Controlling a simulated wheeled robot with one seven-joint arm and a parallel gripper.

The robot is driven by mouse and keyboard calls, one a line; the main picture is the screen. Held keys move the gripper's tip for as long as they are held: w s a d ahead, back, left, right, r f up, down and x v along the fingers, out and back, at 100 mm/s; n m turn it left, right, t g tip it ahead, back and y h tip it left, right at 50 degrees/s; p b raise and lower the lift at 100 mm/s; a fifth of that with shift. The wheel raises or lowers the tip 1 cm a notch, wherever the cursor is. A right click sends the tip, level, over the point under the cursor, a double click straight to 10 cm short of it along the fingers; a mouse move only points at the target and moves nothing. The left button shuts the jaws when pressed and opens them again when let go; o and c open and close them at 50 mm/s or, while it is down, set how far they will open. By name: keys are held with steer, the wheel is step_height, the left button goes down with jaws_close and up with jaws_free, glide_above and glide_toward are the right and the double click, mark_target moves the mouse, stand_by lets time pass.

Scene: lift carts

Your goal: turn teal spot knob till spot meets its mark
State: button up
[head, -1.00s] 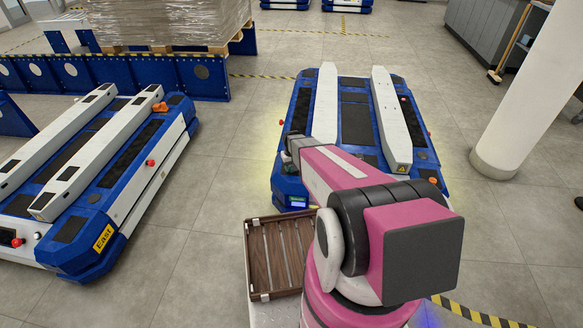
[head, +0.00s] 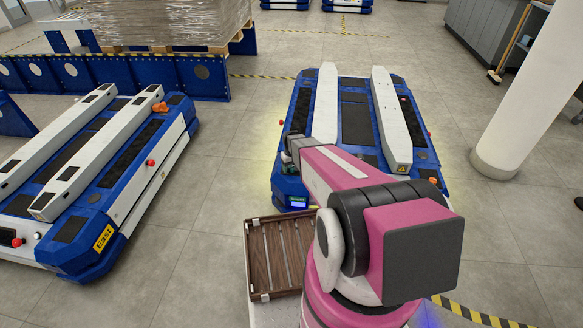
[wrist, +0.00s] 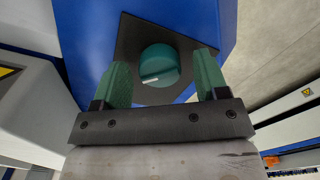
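The teal knob (wrist: 160,62) sits on a dark square plate (wrist: 134,38) on a blue cart face in the wrist view. A short pale bar shows on the knob's lower left; I cannot make out a mark on the plate. My gripper (wrist: 161,59) has its two green fingers on either side of the knob, with a narrow gap on each side. It is open.
A small lit display (head: 298,202) is on the middle cart's near corner. A cart labelled East (head: 104,237) stands to the left. A brown slatted crate (head: 257,268) is beside my arm. A white pillar (head: 530,95) stands right, with bare floor between.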

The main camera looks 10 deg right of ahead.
mark_target(292, 167)
step_height(292, 167, up, 11)
stand_by(0.7)
steer(key=shift+f, duration=0.1)
steer(key=s+r+m, duration=0.1)
steer(key=s+r, duration=0.6)
steer(key=s, duration=0.3)
steer(key=s+r+m, duration=0.2)
steer(key=s+r, duration=0.5)
steer(key=s, duration=0.4)
steer(key=shift+s, duration=0.15)
